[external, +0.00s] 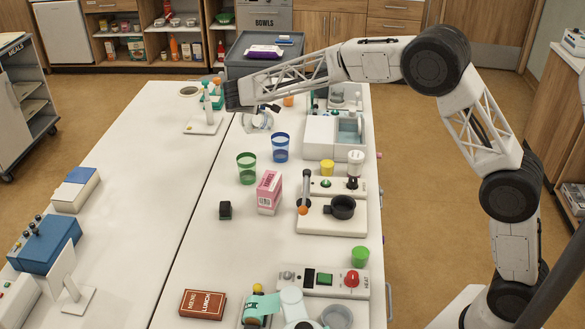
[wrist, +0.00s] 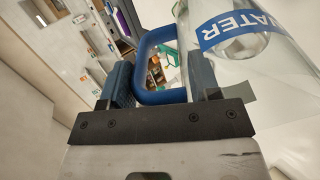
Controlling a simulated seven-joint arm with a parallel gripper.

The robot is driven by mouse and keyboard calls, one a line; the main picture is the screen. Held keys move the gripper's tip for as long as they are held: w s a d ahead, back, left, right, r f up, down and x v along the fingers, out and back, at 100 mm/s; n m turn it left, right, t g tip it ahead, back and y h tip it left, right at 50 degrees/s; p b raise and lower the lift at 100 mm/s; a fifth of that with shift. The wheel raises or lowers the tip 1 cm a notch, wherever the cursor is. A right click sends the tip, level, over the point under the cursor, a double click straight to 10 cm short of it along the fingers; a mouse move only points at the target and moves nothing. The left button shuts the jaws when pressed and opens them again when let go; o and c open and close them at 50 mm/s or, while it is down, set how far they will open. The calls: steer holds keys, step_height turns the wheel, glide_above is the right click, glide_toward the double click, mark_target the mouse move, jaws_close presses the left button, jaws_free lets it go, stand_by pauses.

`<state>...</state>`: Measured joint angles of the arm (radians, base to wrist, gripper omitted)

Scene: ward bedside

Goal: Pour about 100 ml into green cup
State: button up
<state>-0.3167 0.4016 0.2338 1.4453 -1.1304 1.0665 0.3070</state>
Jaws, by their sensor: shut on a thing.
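My gripper (external: 247,106) is at the far part of the white table, shut on the blue handle (wrist: 160,62) of a clear jug. The jug (external: 258,121) has a blue band reading WATER (wrist: 240,30) in the wrist view. Its tilt and its water level cannot be made out. A see-through green cup (external: 246,168) stands upright on the table, nearer the camera than the jug and apart from it. A blue see-through cup (external: 281,148) stands just right of it. A smaller solid green cup (external: 360,257) stands near the right edge.
A pink carton (external: 269,192) stands close in front of the cups, with a small black block (external: 225,210) to its left. A white dispenser stand (external: 204,124) is left of the jug. Devices line the right edge. The table's left middle is clear.

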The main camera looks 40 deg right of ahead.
steer(key=shift+s+a+t+h, duration=0.35)
steer(key=shift+a+t+h, duration=0.2)
steer(key=shift+h, duration=0.15)
steer(key=shift+s+a+f, duration=0.15)
steer(key=shift+f, duration=0.1)
steer(key=shift+s+a+f+t+h, duration=0.25)
steer(key=shift+a+f+t+h, duration=0.2)
steer(key=shift+f+h, duration=0.25)
steer(key=shift+s+a, duration=0.2)
steer(key=shift+s+a+f+t+h, duration=0.15)
steer(key=shift+s+a+t+h, duration=0.15)
steer(key=shift+a, duration=0.2)
steer(key=shift+s+a+f+t+h, duration=0.1)
steer(key=shift+s+a+t+h, duration=0.1)
steer(key=shift+s+a+h, duration=0.2)
stand_by(1.3)
stand_by(0.7)
steer(key=d, duration=0.1)
steer(key=w+d+r+g+y, duration=0.1)
steer(key=w+d+y, duration=0.1)
steer(key=shift+w+r, duration=0.15)
steer(key=shift+r, duration=0.15)
steer(key=shift+w+d+r+g+y, duration=0.25)
steer(key=shift+d+r+g+y, duration=0.15)
steer(key=shift+g, duration=0.1)
